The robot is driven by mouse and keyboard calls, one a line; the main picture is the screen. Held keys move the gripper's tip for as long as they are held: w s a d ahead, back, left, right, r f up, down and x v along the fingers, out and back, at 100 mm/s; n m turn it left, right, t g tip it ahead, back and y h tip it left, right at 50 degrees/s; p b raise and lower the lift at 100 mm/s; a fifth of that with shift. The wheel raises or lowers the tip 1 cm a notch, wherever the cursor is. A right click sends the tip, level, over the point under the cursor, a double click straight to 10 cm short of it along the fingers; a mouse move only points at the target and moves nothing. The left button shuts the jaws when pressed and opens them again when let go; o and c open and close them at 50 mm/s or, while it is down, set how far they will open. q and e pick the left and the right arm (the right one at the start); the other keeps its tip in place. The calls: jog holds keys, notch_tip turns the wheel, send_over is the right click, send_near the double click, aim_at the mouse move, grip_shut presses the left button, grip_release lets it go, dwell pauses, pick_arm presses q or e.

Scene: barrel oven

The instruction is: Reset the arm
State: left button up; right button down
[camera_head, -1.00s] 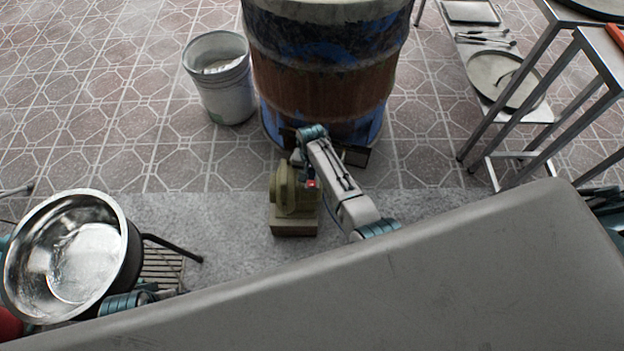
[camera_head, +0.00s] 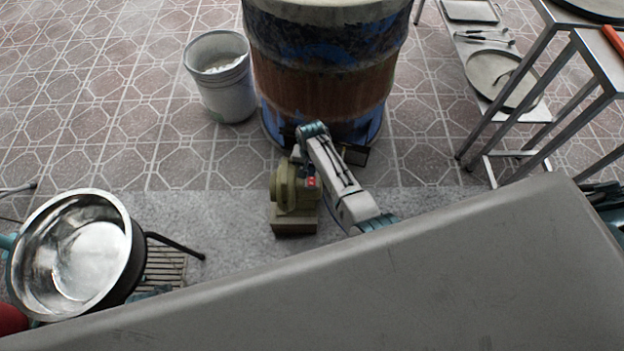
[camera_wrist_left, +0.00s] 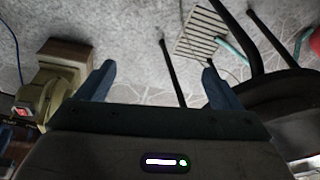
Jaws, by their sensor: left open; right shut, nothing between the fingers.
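My right arm reaches up from behind the grey panel in the head view, and its gripper (camera_head: 299,156) is shut and empty. It points down beside the olive blower (camera_head: 287,190) and its red switch, in front of the barrel oven (camera_head: 325,85). I cannot tell whether it touches the blower. In the head view my left arm is mostly hidden, with only bits of teal joint showing by the metal bowl (camera_head: 75,255). In the left wrist view my left gripper (camera_wrist_left: 158,82) is open, with nothing between its fingers. The blower (camera_wrist_left: 50,85) shows left of them.
A large grey panel (camera_head: 400,270) covers the lower head view. A white bucket (camera_head: 222,80) stands left of the barrel. A dark leg and a small grate (camera_head: 165,265) are beside the bowl. Metal tables (camera_head: 590,60) stand at the right. Paved floor lies between.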

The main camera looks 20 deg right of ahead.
dwell(0.4)
jog(key=s+d+f+n+p, duration=0.1)
jog(key=s+d+f+p, duration=0.15)
jog(key=s+f, duration=0.4)
jog(key=s+d+f+n+p, duration=0.1)
jog(key=s+d+f+p, duration=0.2)
jog(key=s, duration=0.7)
pick_arm(q)
jog(key=s+a+f+p, duration=0.1)
jog(key=s+f, duration=0.5)
jog(key=f, duration=0.4)
jog(key=s+a+f+g+p, duration=0.1)
jog(key=s+f, duration=0.6)
jog(key=f, duration=0.3)
jog(key=shift+a+f+p, duration=0.2)
jog(key=shift+f+p, duration=0.1)
jog(key=shift+p, duration=0.1)
pick_arm(e)
jog(key=s+d+f+n, duration=0.1)
jog(key=s+d, duration=0.2)
jog(key=s, duration=0.5)
jog(key=s+d+f+n+t, duration=0.1)
jog(key=s+d+f, duration=0.1)
jog(key=s, duration=0.7)
jog(key=s+d+f+n, duration=0.1)
jog(key=s+d+n, duration=0.1)
jog(key=s, duration=0.6)
jog(key=shift+s+d+f+h, duration=0.2)
jog(key=shift+d+h, duration=0.2)
jog(key=shift+d, duration=0.45)
